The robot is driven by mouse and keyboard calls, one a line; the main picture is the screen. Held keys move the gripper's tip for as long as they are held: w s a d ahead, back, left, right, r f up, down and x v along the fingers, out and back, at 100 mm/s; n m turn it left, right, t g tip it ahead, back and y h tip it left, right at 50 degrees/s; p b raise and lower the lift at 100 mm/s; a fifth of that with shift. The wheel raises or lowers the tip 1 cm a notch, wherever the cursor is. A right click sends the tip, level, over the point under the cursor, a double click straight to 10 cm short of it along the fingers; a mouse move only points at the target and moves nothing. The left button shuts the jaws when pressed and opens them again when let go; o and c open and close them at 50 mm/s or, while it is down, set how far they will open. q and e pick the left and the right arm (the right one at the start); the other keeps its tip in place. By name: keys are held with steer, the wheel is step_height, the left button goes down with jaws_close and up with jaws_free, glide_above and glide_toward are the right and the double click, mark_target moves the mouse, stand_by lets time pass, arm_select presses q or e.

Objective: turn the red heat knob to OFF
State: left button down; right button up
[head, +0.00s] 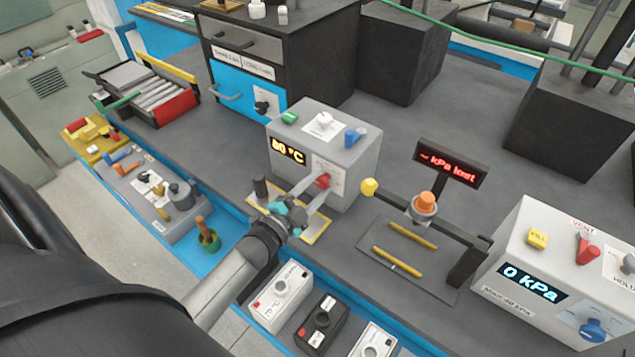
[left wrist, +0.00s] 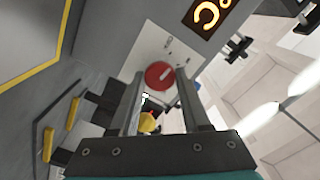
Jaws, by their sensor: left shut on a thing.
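The red heat knob (head: 323,180) is on the front of the grey box (head: 350,165) whose display reads 80 °C. In the left wrist view the round red knob (left wrist: 158,74) sits on a white plate with a pale pointer mark. Its dial labels are too small to read. My left gripper (head: 316,188) reaches in from the left of the head view and is shut on the red knob. In the left wrist view its two fingers (left wrist: 161,84) lie on either side of the knob. My right gripper is not in view.
A small dark post (head: 260,187) stands left of the gripper. A vent box (head: 560,270) stands at far right.

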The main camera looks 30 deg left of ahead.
arm_select(q)
steer(key=shift+n, duration=0.9)
steer(key=shift+c, duration=1.9)
jaws_free()
steer(key=shift+s, duration=0.1)
steer(key=s+a, duration=0.1)
steer(key=s, duration=1.4)
